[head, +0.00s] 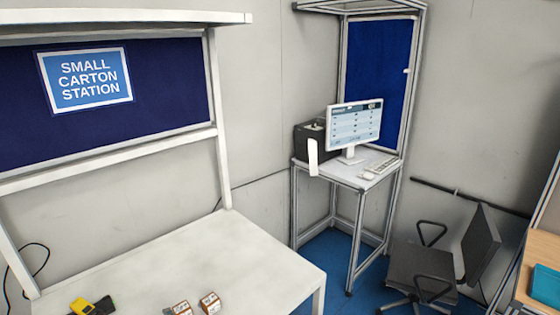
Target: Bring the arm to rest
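The device and the cartons sit close to the bottom edge of the picture, and the device is partly cut off.
A "Small Carton Station" sign (85,80) hangs on a blue board above the table. A stand with a monitor (354,125) and a black printer (312,140) is at the back. An office chair (440,262) stands right. The table's middle is clear.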

